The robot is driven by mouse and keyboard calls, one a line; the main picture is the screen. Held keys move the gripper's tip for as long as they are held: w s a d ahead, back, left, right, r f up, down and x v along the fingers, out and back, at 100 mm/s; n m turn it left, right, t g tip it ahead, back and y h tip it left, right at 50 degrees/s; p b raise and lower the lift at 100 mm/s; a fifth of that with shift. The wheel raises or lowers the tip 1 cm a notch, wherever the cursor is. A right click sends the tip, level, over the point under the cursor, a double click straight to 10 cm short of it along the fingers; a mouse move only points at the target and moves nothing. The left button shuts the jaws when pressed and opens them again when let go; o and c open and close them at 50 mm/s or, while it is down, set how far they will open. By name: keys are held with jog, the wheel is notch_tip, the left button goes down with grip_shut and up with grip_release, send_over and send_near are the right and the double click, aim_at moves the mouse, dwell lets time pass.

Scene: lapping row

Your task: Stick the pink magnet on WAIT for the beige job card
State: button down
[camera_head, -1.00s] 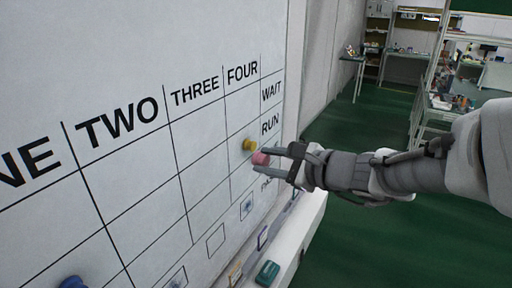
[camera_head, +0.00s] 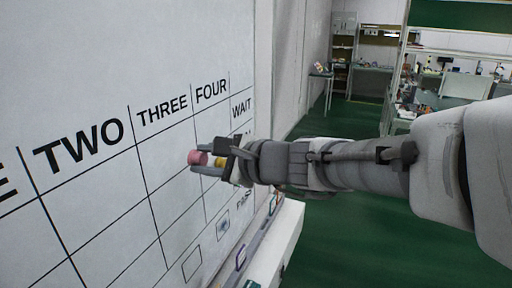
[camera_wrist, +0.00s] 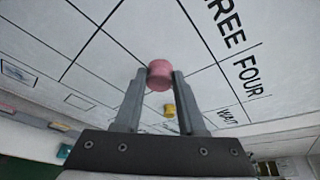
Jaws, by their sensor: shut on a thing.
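The pink magnet (camera_head: 197,158) is a short round piece held at the fingertips of my gripper (camera_head: 203,160). It also shows between the two fingers in the wrist view (camera_wrist: 160,75). It is in front of the whiteboard (camera_head: 75,75), around the FOUR column; I cannot tell whether it touches the board. The WAIT label (camera_head: 241,107) is at the right, above and beyond my gripper. The RUN label is mostly hidden behind my gripper. I cannot pick out a beige job card for sure in the current views.
A yellow magnet (camera_head: 220,163) is on the board just behind my fingers, also in the wrist view (camera_wrist: 169,111). A ledge (camera_head: 285,240) with small coloured items runs below the board. Shelves and benches (camera_head: 450,88) stand far off; green floor between is clear.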

aim_at(190, 154)
jog(key=shift+w+a+b, duration=0.15)
jog(key=shift+w+a, duration=0.2)
jog(key=shift+a, duration=0.45)
jog(key=shift+w+a+b, duration=0.2)
jog(key=shift+w+a, duration=0.1)
jog(key=shift+a, duration=0.45)
jog(key=shift+w+a+b, duration=0.15)
jog(key=shift+w+a, duration=0.2)
jog(key=shift+a, duration=0.45)
jog(key=shift+c, duration=2.1)
grip_release()
jog(key=v, duration=1.7)
jog(key=s+d+f+n+g+h, duration=0.1)
jog(key=s+d+f+n+h, duration=0.4)
jog(key=d+f+n+h, duration=0.1)
jog(key=s+d+f+n+g+h, duration=0.2)
jog(key=s+d+f+n+h, duration=0.3)
jog(key=d+f+n, duration=0.4)
jog(key=shift+s+d+n+h+p, duration=0.2)
jog(key=shift+d+n+h+p, duration=0.2)
jog(key=shift+d, duration=0.4)
